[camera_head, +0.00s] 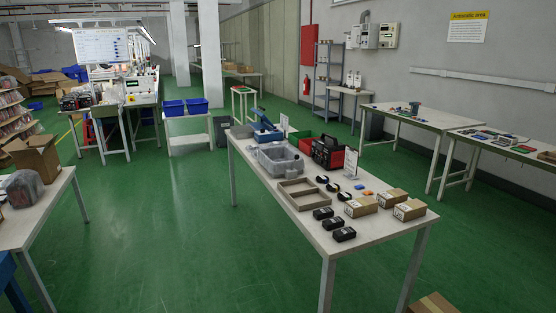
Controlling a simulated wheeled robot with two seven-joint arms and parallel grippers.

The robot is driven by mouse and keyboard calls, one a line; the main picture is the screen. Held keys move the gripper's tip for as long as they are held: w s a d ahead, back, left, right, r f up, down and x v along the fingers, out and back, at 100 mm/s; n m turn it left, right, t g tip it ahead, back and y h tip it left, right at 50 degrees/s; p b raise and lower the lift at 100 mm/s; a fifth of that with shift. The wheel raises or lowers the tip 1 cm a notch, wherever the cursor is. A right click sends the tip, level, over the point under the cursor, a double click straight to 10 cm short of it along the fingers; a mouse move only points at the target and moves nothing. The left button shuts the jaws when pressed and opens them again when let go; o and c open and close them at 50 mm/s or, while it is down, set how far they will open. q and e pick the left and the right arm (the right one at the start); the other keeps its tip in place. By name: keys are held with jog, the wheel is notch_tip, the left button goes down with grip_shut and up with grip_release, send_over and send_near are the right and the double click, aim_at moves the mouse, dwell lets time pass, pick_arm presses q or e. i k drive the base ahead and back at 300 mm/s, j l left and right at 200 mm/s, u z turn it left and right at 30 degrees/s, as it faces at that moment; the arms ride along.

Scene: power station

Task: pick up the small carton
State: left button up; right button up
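Three small brown cartons sit near the right end of the middle table (240,151). One carton (361,207) is on the left of the group, one (392,197) is behind, and one (409,210) is by the right edge. They have pale labels or tape. I cannot tell which one the task means. Neither of my grippers is in view.
Beside the cartons are black blocks (344,235), a shallow tray (297,193), a grey bin (279,159), a red-black device (327,153) and a small stand sign (350,163). A larger carton (433,304) is low at the bottom right. Green floor (150,230) left of the table is clear.

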aim_at(387, 199)
jog(key=i+l+z, duration=0.1)
jog(key=i+z, duration=0.65)
jog(key=i+j, duration=0.05)
jog(key=i, duration=0.05)
